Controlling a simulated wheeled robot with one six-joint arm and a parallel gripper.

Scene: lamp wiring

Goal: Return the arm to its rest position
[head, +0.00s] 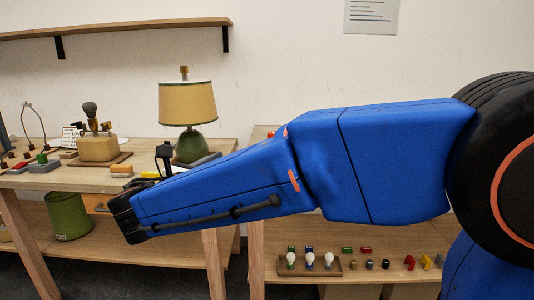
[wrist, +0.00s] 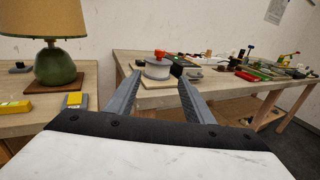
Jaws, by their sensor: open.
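My arm (head: 395,155) stretches across the head view from right to left, with its dark wrist joint (head: 125,215) at the left end. In the head view my gripper's fingers cannot be made out clearly. In the wrist view my gripper (wrist: 158,78) is open, its two grey fingers apart with nothing held between them. A pale spool with a red top (wrist: 158,68) shows beyond the fingertips on the right-hand table. The lamp (head: 187,104) stands upright behind my arm, and its green base (wrist: 55,68) shows at left in the wrist view.
The left table (head: 60,180) holds a wooden block with a dark-knobbed fixture (head: 97,147) and small parts. A green bin (head: 68,215) stands on its lower shelf. The right table's lower shelf holds a rack of bulbs (head: 310,266). A wall shelf (head: 120,27) is above.

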